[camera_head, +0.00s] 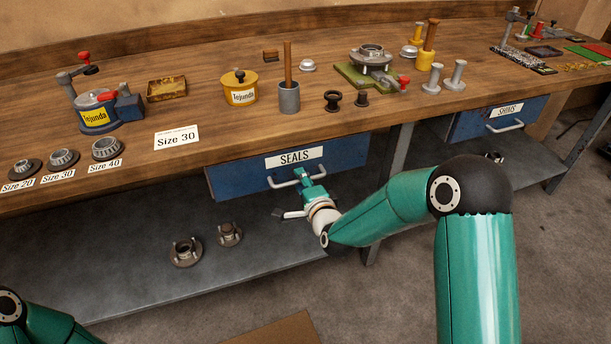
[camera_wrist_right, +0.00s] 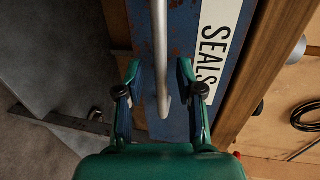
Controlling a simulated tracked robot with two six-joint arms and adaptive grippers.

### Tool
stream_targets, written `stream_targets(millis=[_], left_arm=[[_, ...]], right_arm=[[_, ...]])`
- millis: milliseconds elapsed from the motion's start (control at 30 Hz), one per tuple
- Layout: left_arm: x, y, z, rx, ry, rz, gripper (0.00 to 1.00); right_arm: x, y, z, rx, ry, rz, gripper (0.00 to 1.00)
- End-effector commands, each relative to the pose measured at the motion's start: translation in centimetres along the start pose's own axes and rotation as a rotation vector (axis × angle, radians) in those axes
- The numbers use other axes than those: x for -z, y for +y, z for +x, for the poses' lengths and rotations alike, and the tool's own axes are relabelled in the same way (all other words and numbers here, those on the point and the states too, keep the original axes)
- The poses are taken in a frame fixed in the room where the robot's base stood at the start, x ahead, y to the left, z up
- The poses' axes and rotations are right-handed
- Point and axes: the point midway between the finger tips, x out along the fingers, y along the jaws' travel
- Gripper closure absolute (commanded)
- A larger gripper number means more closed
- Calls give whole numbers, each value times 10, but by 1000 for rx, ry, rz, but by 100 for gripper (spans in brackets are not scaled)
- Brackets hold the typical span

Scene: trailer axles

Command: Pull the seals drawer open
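The blue seals drawer (camera_head: 235,180) hangs under the front edge of the bench and looks shut. Its white label reads SEALS (camera_head: 294,157), and its pale bar handle (camera_head: 284,183) runs across the front. My right gripper (camera_head: 306,175) is at the right part of this handle. In the right wrist view my right gripper (camera_wrist_right: 159,75) is open, its two fingers standing on either side of the handle (camera_wrist_right: 160,50), with gaps visible on both sides. The drawer front (camera_wrist_right: 185,40) lies behind them. My left gripper is out of view; only part of my left arm shows at lower left.
A second blue drawer (camera_head: 470,124) with a handle is farther right. The lower shelf (camera_head: 130,270) holds two flanged hubs (camera_head: 186,251). A bench leg (camera_head: 392,160) stands right of the seals drawer. Tools and parts crowd the bench top (camera_head: 220,130).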

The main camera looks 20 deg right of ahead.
Motion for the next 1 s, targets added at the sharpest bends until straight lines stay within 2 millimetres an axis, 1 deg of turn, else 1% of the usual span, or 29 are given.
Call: stream_targets(millis=[133,400,433,633,667,967,1000], left_arm=[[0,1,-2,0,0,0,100],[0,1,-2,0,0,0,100],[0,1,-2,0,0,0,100],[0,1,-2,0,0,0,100],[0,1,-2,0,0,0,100],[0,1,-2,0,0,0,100],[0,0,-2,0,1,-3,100]], right_arm=[[0,0,8,-1,0,0,63],[0,0,9,0,0,0,63],[0,0,9,0,0,0,65],[0,0,9,0,0,-1,98],[0,0,9,0,0,0,100],[0,1,9,-3,0,0,100],[14,1,8,-2,3,-1,100]])
